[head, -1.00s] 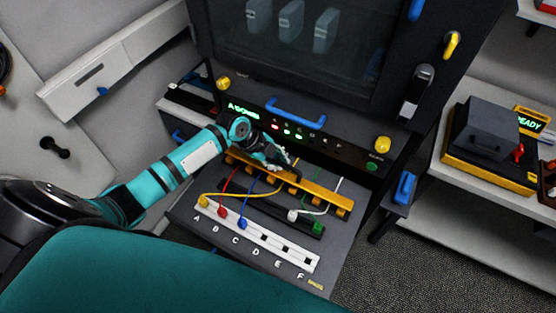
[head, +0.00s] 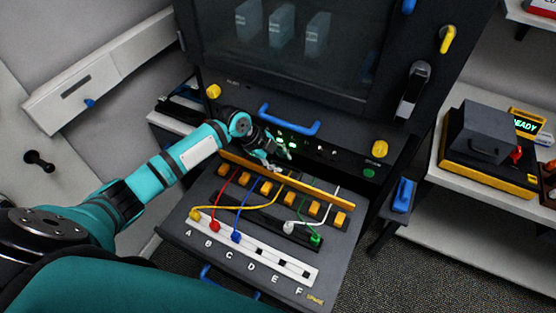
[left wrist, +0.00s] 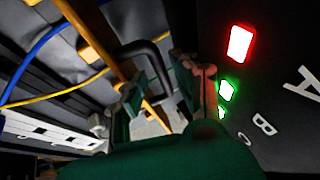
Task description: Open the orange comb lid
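The orange comb lid (head: 310,189) is a long bar running across the upper part of the pulled-out tray. It stands at the back, with a row of separate orange blocks (head: 290,202) exposed in front of it. My left gripper (head: 277,160) is at the lid's rear edge, near its middle. In the left wrist view, the left gripper's fingers (left wrist: 165,92) are apart, with a black curved handle (left wrist: 150,52) showing between and beyond them. The orange bar (left wrist: 88,38) passes beside the left finger. Contact with the handle is unclear. My right gripper is out of view.
Yellow, red, blue, white and green cables cross the tray. A white socket strip (head: 255,254) marked A to F lies at the front. The dark cabinet panel with lit indicators (head: 291,145) is close behind my left gripper. A blue handle (head: 288,119) sticks out above it.

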